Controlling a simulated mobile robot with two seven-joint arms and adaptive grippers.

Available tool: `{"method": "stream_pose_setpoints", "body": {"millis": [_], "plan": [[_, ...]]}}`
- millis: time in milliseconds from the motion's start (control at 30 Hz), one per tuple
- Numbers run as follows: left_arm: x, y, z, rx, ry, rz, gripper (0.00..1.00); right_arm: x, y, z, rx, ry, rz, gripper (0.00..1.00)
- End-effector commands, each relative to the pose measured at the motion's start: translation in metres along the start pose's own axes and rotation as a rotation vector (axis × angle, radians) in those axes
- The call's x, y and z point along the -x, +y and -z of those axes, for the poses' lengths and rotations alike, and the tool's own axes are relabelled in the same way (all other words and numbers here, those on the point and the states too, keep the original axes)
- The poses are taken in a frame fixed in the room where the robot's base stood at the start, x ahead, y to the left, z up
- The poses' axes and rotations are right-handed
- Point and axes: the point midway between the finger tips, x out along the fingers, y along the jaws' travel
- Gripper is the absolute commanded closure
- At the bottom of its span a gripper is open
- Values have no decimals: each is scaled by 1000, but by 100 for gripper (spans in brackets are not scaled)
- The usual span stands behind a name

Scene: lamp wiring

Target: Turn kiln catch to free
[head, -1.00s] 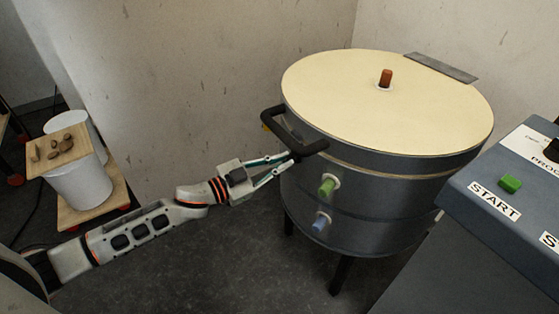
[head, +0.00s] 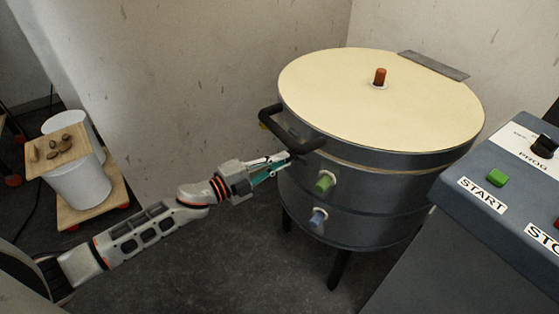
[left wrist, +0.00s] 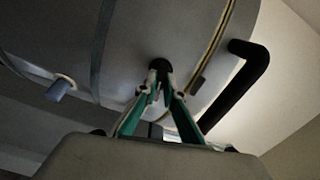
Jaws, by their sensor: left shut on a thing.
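The kiln (head: 345,205) is a round grey drum with a cream lid (head: 350,105) lying shut on top. My left gripper (head: 288,159) is at the kiln's left side, just below the black lid handle (head: 285,132). In the left wrist view my left gripper (left wrist: 160,90) is shut with its fingertips on a small dark knob on the kiln wall, which looks like the kiln catch (left wrist: 159,66). The fingers partly cover it, and I cannot tell its turn angle. In the head view the catch is hidden by the fingers and handle. My right gripper is out of view.
A green plug (head: 323,182) and a blue plug (head: 317,217) stick out of the kiln wall close to my gripper. A control desk with a green START button (head: 498,178) is at right. White buckets (head: 82,186) and a board stand at left. Floor between is clear.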

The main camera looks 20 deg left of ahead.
Motion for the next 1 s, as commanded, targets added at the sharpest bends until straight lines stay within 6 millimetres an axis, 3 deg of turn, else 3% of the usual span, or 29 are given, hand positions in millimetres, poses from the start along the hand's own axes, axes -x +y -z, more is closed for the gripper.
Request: {"method": "stream_pose_setpoints", "body": {"millis": [400,967,1000], "plan": [[0,2,1,-199,2,-1,100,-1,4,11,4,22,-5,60],[0,2,1,-233,2,-1,100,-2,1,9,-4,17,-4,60],[0,2,1,-233,2,-1,89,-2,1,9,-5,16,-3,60]]}}
